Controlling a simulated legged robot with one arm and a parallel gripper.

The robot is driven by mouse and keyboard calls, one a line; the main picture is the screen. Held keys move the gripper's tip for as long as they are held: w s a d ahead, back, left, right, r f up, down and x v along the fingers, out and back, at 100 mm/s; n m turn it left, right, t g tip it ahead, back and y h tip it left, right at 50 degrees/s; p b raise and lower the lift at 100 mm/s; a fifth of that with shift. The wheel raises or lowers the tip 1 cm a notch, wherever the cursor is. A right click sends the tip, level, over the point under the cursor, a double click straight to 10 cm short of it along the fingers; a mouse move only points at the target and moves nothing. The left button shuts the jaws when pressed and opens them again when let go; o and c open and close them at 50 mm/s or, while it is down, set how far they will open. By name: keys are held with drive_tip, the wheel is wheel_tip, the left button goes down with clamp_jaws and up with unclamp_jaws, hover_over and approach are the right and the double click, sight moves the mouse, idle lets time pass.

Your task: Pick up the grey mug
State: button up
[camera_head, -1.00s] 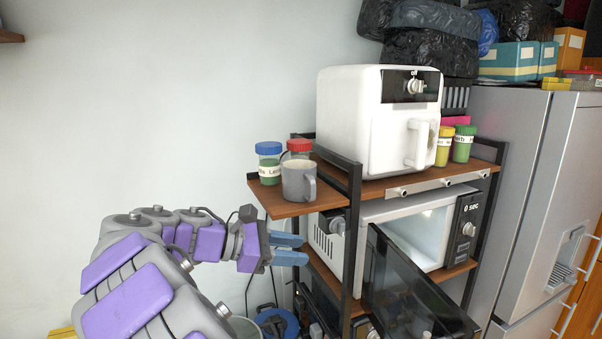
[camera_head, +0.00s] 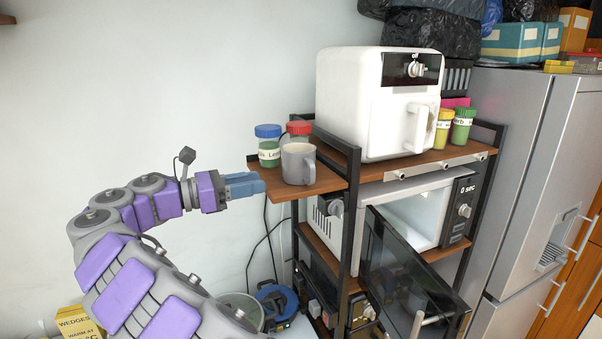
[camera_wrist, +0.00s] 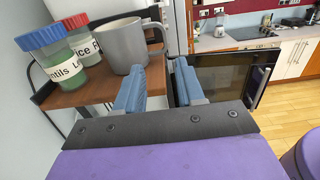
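The grey mug (camera_head: 298,163) stands upright on the left end of the wooden top shelf (camera_head: 330,178), its handle towards the right. It also shows in the wrist view (camera_wrist: 124,45), ahead of my fingers and to their left. My gripper (camera_head: 262,186) is level with the shelf edge, just left of the mug and apart from it. In the wrist view its two blue fingers (camera_wrist: 160,85) are spread with a gap between them and nothing held.
Behind the mug are a blue-lidded jar (camera_head: 268,146) and a red-lidded jar (camera_head: 298,131). A white air fryer (camera_head: 350,105) stands to the right. A dark rack post (camera_head: 353,210) rises beside the mug. The microwave door (camera_head: 405,280) hangs open below.

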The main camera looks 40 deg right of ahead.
sight(310, 173)
drive_tip(key=x, duration=1)
drive_tip(key=shift+d+b, duration=0.15)
drive_tip(key=shift+b, duration=0.15)
drive_tip(key=shift+s+d+r, duration=0.1)
drive_tip(key=shift+s+d, duration=0.3)
drive_tip(key=shift+d, duration=0.25)
drive_tip(key=shift+s+d, duration=0.35)
drive_tip(key=shift+d, duration=1.1)
drive_tip(key=shift+c, duration=0.2)
drive_tip(key=shift+d, duration=0.15)
drive_tip(key=c, duration=0.6)
drive_tip(key=shift+a, duration=0.4)
clamp_jaws()
drive_tip(key=shift+d, duration=0.1)
